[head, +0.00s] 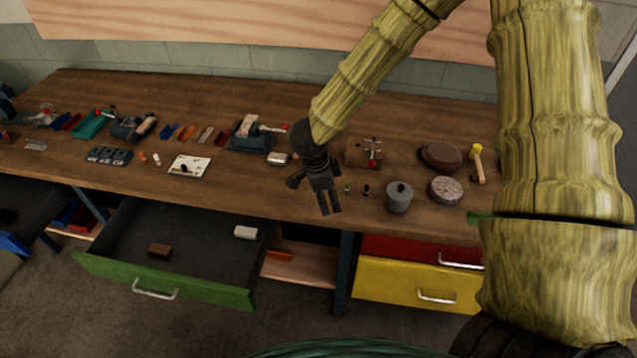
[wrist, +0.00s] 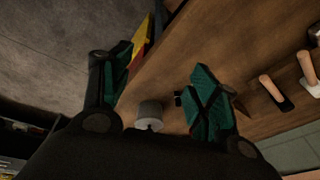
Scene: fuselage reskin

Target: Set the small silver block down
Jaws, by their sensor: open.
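My gripper (head: 330,209) is open and points downward near the front edge of the wooden workbench in the head view. In the wrist view its two green-padded fingers are spread with nothing between them (wrist: 163,65). A small pale, silvery block (head: 278,158) lies on the bench to the left of my gripper, apart from it. Another pale block (head: 245,232) lies in the open green drawer (head: 165,285). I cannot tell which of the two is the small silver block. Neither can be made out in the wrist view.
A round pale disc (head: 446,190), a brown oval object (head: 440,156) and a mallet (head: 477,162) lie further right. A brown block (head: 159,250) is in the drawer.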

